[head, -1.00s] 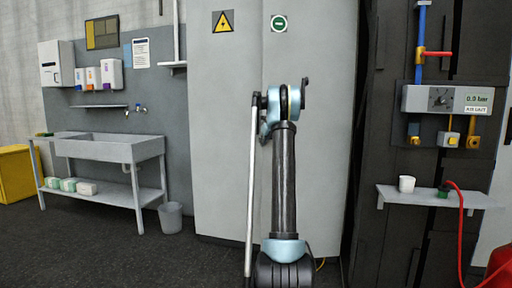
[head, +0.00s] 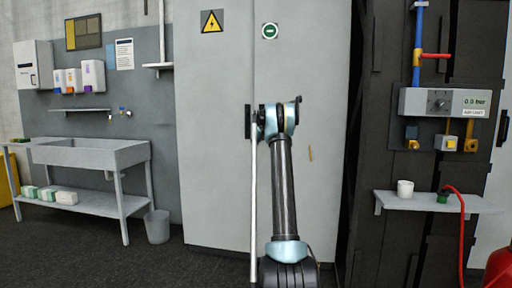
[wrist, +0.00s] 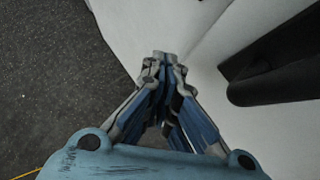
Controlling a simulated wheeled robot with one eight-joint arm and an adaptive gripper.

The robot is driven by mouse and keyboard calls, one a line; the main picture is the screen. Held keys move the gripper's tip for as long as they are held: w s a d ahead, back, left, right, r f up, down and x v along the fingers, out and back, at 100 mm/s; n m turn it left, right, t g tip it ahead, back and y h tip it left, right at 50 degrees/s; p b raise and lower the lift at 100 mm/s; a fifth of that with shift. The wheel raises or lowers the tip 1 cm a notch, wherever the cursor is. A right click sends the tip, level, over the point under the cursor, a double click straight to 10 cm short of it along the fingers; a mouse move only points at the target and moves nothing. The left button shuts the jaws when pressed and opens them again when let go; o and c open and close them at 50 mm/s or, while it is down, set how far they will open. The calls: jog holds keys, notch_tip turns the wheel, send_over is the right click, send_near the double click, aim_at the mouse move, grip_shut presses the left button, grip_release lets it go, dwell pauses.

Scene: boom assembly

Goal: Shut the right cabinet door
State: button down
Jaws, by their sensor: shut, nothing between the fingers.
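The grey cabinet stands straight ahead in the head view. Its left door (head: 215,150) bears a yellow warning sign, and its right door (head: 325,110) bears a round green sign. The right door looks close to flush with the left, but my arm covers part of the seam, so I cannot tell whether it is fully shut. A black handle (head: 247,121) shows just left of my arm's top. In the wrist view my gripper (wrist: 165,60) is shut and empty, close to a pale panel (wrist: 215,50); contact is unclear. A black handle (wrist: 285,60) lies to its right.
A grey sink bench (head: 90,152) and a bin (head: 157,227) stand at the left. A shelf (head: 465,204) with a white cup (head: 405,188) and a red hose (head: 461,225) is at the right. Dark floor (head: 100,258) is clear at the front left.

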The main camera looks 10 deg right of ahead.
jog(key=shift+a, duration=0.35)
jog(key=s+a+r, duration=0.4)
jog(key=s+r, duration=0.3)
jog(key=s, duration=0.4)
jog(key=s+a+f+n+g+h, duration=0.1)
jog(key=s+a+f+n+g, duration=0.2)
jog(key=s+n, duration=1.05)
jog(key=s+a+f+n, duration=0.25)
jog(key=s+a, duration=0.25)
jog(key=s, duration=2)
jog(key=s+f+n+g, duration=0.1)
jog(key=s+f+n, duration=0.4)
jog(key=s+f, duration=0.3)
jog(key=s+d+f+n+g+h, duration=0.1)
jog(key=s+f+n, duration=0.4)
jog(key=s, duration=1)
jog(key=s+f+n+g+h, duration=0.1)
jog(key=s+f+n, duration=0.5)
jog(key=s+f, duration=0.5)
jog(key=shift+s+d+f, duration=0.15)
jog(key=shift+s+f, duration=0.2)
jog(key=shift+s, duration=0.1)
